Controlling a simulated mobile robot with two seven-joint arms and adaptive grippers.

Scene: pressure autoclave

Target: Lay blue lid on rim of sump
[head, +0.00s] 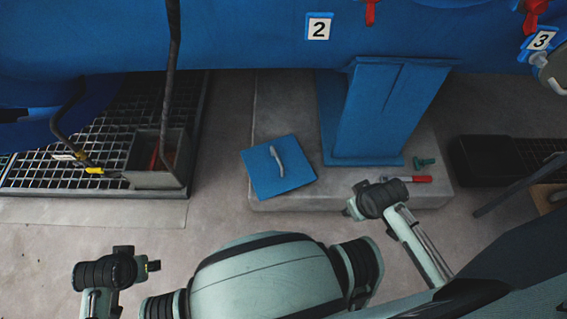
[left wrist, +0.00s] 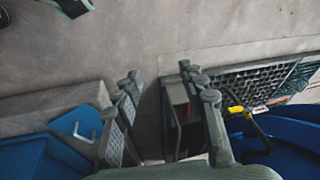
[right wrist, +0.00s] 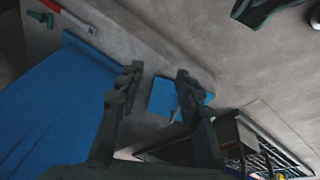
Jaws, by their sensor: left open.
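The blue lid (head: 270,181), a square plate with a grey bar handle, lies on the pale plinth at its front left corner. The sump (head: 150,180) is an open grey box at the edge of the floor grating, with a hose and something red inside. My left gripper (left wrist: 160,80) is open and empty; in its view the lid (left wrist: 70,124) is at left and the sump (left wrist: 176,95) partly behind a finger. My right gripper (right wrist: 158,78) is open and empty; the lid (right wrist: 160,98) shows beyond its fingers, partly hidden. The head view shows no fingertips clearly.
A blue support leg (head: 380,110) stands on the plinth (head: 275,110) behind the lid. A red-handled tool (head: 410,179) and a green valve part (head: 425,162) lie to its right. A hose (head: 170,90) runs down into the sump. Floor between lid and sump is clear.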

